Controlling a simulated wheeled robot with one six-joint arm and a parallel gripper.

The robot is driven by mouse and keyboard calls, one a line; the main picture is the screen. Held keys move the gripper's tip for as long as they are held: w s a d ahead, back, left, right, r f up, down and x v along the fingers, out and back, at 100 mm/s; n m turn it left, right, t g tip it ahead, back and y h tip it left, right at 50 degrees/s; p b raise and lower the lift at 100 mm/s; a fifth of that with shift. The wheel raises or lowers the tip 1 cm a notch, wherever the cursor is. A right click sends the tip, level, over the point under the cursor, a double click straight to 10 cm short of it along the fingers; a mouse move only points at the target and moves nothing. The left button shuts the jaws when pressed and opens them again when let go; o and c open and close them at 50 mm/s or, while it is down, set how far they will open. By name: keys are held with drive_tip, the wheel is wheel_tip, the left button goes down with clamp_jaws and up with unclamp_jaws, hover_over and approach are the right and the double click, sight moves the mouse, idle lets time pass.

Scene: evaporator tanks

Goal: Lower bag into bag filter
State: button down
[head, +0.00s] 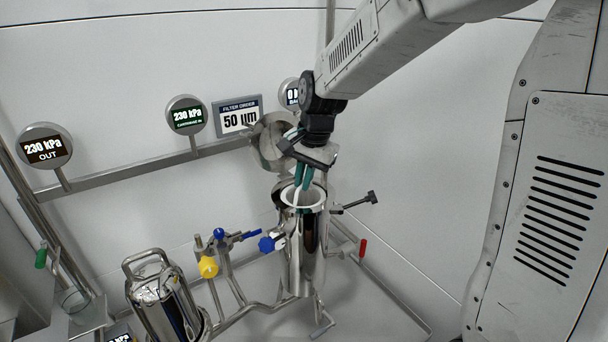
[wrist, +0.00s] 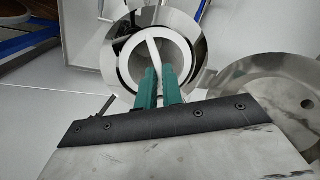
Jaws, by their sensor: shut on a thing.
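The bag filter (head: 303,250) is an upright polished steel housing with its round mouth open at the top. Its lid (head: 262,150) is swung open behind and to the left, and also shows at the right of the wrist view (wrist: 245,85). The bag (head: 290,197) shows as a white ring at the mouth, with a white strap across it. In the wrist view the bag's ring (wrist: 182,47) lies within the outline of the steel rim (wrist: 112,72). My gripper (head: 303,186) is above the mouth, its green fingers shut on the strap. The bag's lower part is hidden inside the housing.
Blue-handled valves (head: 266,244), a yellow knob (head: 208,267) and pipes stand left of the housing. A red handle (head: 362,247) and a black-ended clamp arm (head: 371,197) stick out right. Another steel vessel (head: 163,300) stands front left. Gauges (head: 187,115) line the wall rail.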

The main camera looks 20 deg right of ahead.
drive_tip(key=shift+f, duration=0.3)
drive_tip(key=c, duration=1.5)
unclamp_jaws()
drive_tip(key=shift+r, duration=0.1)
drive_tip(key=shift+r, duration=3.4)
